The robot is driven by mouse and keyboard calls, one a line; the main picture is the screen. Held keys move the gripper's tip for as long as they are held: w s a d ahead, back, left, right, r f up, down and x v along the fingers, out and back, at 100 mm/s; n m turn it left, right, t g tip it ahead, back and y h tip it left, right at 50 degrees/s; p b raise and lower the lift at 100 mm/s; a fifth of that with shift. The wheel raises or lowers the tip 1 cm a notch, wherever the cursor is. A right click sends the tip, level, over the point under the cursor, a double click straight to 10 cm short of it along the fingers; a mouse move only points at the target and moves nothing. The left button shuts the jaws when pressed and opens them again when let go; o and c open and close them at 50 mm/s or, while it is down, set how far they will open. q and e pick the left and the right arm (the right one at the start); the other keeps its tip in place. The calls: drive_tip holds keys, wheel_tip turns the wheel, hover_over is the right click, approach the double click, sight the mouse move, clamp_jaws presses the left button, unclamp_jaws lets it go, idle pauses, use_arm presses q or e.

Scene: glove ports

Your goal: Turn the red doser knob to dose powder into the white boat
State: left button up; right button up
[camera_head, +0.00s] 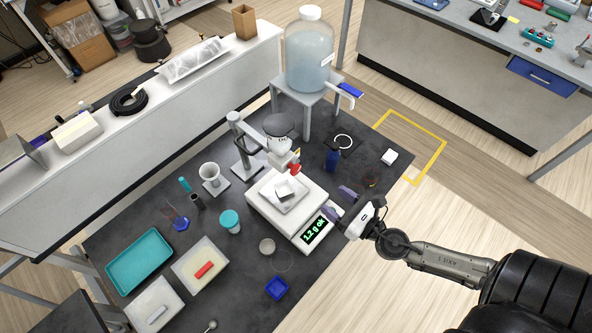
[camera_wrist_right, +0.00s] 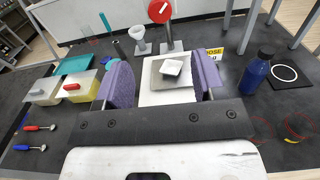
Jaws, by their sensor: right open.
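The red doser knob (camera_head: 295,167) sits low on the front of the grey-and-white doser head (camera_head: 279,135), held over the balance by a stand. In the right wrist view the red knob (camera_wrist_right: 159,11) shows as a disc with a white bar, cut by the top edge. The white boat (camera_head: 284,189) rests on the pan of the white balance (camera_head: 261,208), whose green display (camera_head: 314,230) reads "1.2 g ok". My right gripper (camera_head: 338,202) is open and empty, beside the balance's right side, apart from the knob. My left gripper is not in view.
A blue bottle (camera_head: 332,155) stands right of the doser. A carboy (camera_head: 310,50) on a stool is behind. The dark mat's right corner is fairly clear.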

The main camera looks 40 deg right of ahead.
sight(298, 171)
drive_tip(key=w+p, duration=0.1)
drive_tip(key=w, duration=0.3)
drive_tip(key=w+p, duration=0.1)
drive_tip(key=w, duration=0.3)
drive_tip(key=w+a+p, duration=0.1)
drive_tip(key=w+p, duration=0.1)
drive_tip(key=w, duration=0.2)
drive_tip(key=shift+w, duration=0.75)
drive_tip(key=c, duration=0.9)
